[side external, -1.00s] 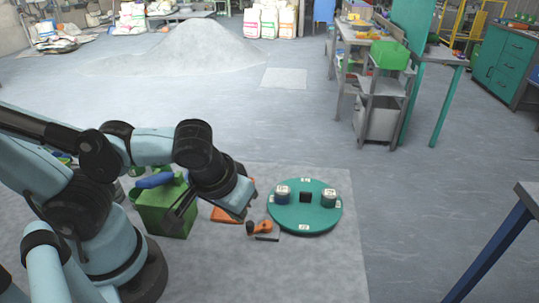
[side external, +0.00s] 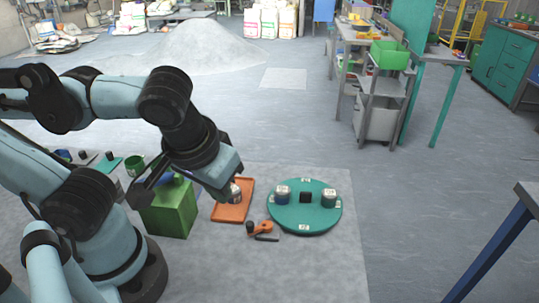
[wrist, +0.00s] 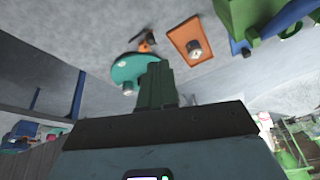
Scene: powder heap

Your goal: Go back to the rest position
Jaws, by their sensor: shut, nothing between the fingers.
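My gripper (wrist: 157,76) shows in the wrist view as dark green fingers, closed together with nothing between them. In the side view my wrist is bent down over the mat, above and between the green box (side external: 172,212) and the orange tray (side external: 228,214). The fingertips are not clear in that view. The gripper appears apart from the objects below.
A teal round plate (side external: 290,222) with small jars and a black block lies right of the tray. A jar (side external: 236,190) is at the tray. An orange-handled tool (side external: 262,227) lies in front. The floor behind is clear up to the powder heap (side external: 205,48).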

